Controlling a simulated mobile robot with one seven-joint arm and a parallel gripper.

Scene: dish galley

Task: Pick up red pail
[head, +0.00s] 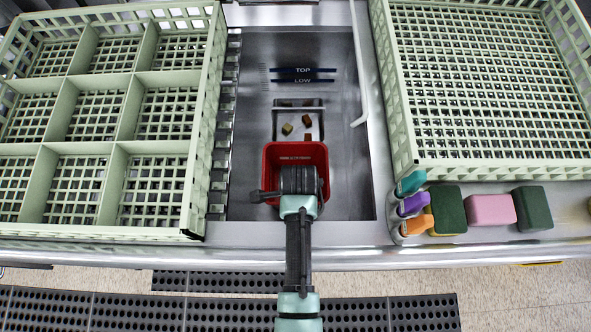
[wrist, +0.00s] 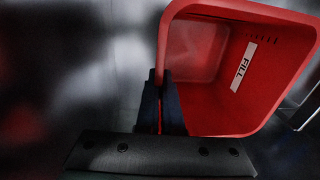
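The red pail (head: 297,151) is in the steel sink basin, close to its front, with its open top facing up. In the wrist view the pail (wrist: 283,62) fills the upper right, with a white "FILL" label on its inner wall. My gripper (wrist: 160,105) has its two dark fingers on either side of the pail's wall at the near left rim, close against it, with a thin red strip between them. In the head view my wrist covers the near part of the pail and the fingertips. I cannot tell whether the pail touches the basin floor.
A steel tray (head: 299,118) with small food scraps lies behind the pail. Pale green dish racks (head: 209,100) (head: 405,140) flank the basin. Sponges (head: 490,210) and coloured-handled brushes (head: 413,204) lie at the right front.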

